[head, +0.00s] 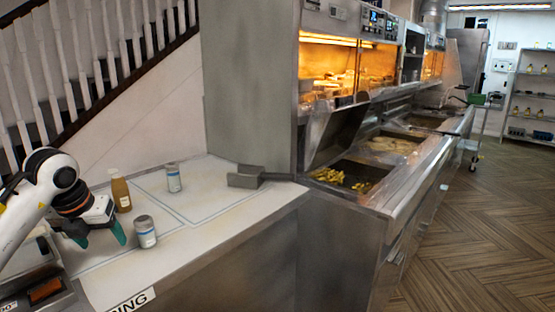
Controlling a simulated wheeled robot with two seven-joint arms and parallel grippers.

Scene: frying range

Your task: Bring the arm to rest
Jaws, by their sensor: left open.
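My left arm comes in from the left edge, over the near left part of the white counter (215,222). My left gripper (103,238) points down with its teal fingers apart, and nothing shows between them. A can (145,232) with a blue and white label stands upright just right of its right finger. An amber bottle (121,194) with a light cap stands just behind the gripper. A second can (173,178) stands farther back. My right gripper is not in view.
A scale-like device (40,290) sits at the lower left. The frying range (380,165) with fried food runs off to the right. The middle of the counter is clear, and the wooden floor (480,235) is open.

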